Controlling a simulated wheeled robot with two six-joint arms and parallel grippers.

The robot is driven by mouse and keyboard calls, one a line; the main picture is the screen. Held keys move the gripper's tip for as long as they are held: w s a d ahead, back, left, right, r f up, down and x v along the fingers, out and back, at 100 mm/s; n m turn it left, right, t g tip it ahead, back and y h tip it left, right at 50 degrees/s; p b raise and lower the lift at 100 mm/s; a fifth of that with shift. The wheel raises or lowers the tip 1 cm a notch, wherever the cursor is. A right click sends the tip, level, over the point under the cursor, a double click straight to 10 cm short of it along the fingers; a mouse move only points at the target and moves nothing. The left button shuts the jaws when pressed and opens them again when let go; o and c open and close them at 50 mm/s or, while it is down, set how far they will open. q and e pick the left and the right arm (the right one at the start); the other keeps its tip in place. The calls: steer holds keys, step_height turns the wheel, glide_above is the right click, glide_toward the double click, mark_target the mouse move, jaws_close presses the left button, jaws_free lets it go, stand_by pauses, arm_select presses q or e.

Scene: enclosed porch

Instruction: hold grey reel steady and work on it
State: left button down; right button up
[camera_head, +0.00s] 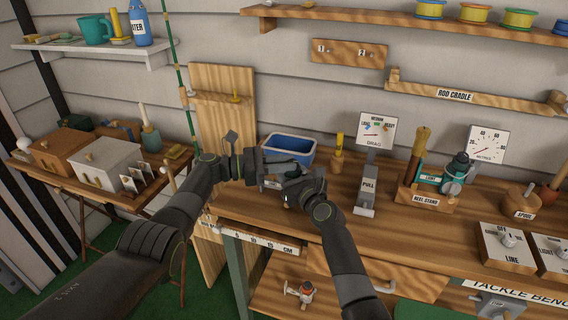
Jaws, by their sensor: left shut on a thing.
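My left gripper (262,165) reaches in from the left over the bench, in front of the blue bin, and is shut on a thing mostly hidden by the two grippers. A small light grey part (272,184) shows between them; it may be the grey reel, but I cannot tell for certain. My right gripper (288,187) comes up from below and is close beside the left one, at the same spot. Its fingers are dark and overlap the held thing, so its opening is hidden.
The blue bin (290,143) stands just behind the grippers. To the right are the drag gauge (377,131) with its PULL post, the reel stand (425,199) with a teal reel (432,182), and switch boxes (507,247). Another reel (302,291) sits on the lower shelf.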

arm_select(q)
steer(key=shift+a+f, duration=0.1)
steer(key=shift+a, duration=0.1)
stand_by(0.5)
steer(key=c, duration=1.2)
jaws_free()
steer(key=s+a, duration=0.1)
steer(key=a, duration=1.1)
steer(key=shift+s, duration=0.3)
